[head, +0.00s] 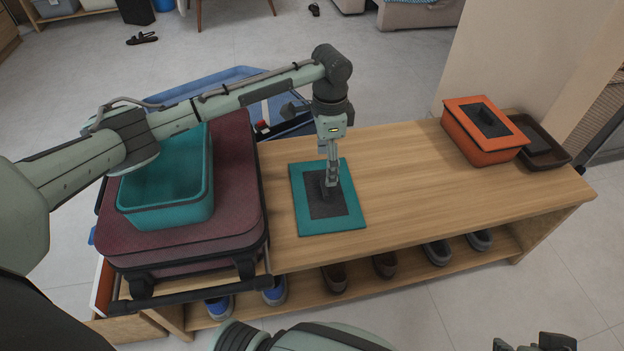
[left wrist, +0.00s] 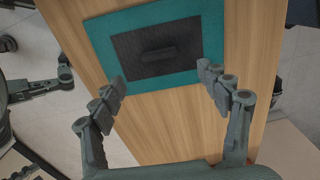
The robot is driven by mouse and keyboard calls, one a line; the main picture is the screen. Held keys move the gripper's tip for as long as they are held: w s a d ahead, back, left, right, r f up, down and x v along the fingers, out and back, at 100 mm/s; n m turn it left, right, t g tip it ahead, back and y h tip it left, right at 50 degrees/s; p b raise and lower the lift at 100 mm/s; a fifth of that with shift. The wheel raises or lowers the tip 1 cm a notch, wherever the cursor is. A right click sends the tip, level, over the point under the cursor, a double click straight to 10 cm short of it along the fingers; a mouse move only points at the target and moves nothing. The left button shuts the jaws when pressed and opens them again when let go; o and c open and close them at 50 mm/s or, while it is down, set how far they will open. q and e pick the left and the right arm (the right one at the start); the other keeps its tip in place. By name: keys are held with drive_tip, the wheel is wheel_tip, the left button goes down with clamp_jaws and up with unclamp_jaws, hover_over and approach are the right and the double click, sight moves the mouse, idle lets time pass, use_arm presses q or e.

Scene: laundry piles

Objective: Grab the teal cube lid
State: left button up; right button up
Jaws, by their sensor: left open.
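The teal lid (head: 350,217) lies flat on the wooden bench top, with a dark rectangular panel and a dark raised handle in its middle. It also shows at the top of the left wrist view (left wrist: 103,40), where its handle (left wrist: 158,54) is clear. My left gripper (head: 331,186) points down over the lid in the head view and hides part of the handle. In the left wrist view my left gripper (left wrist: 160,82) has its fingers spread wide, with nothing between them. A teal open box (head: 165,218) sits on the maroon suitcase to the left. My right gripper (head: 535,345) is partly in view at the bottom right edge.
The wooden bench (head: 408,190) has free room right of the lid. An orange lidded box (head: 466,133) and a dark tray (head: 562,158) stand at its right end. The maroon suitcase (head: 240,190) stands at its left end. Several shoes (head: 335,277) are on the lower shelf.

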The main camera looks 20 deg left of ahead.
sight(325, 190)
use_arm(q)
drive_tip(key=shift+w+a, duration=0.15)
drive_tip(key=shift+a, duration=0.1)
drive_tip(key=shift+f, duration=0.25)
drive_tip(key=f, duration=0.5)
drive_tip(key=f+b, duration=0.1)
drive_tip(key=f, duration=0.1)
drive_tip(key=shift+s+d+f, duration=0.15)
drive_tip(key=shift+s, duration=0.1)
drive_tip(key=c, duration=1.1)
use_arm(e)
drive_tip(key=w+a+r+t+y, duration=0.1)
drive_tip(key=w+a+r+t, duration=0.1)
drive_tip(key=w+a, duration=0.3)
drive_tip(key=shift+w+r+n+t+y, duration=0.3)
drive_tip(key=shift+w+n+t, duration=0.1)
drive_tip(key=shift+t, duration=0.2)
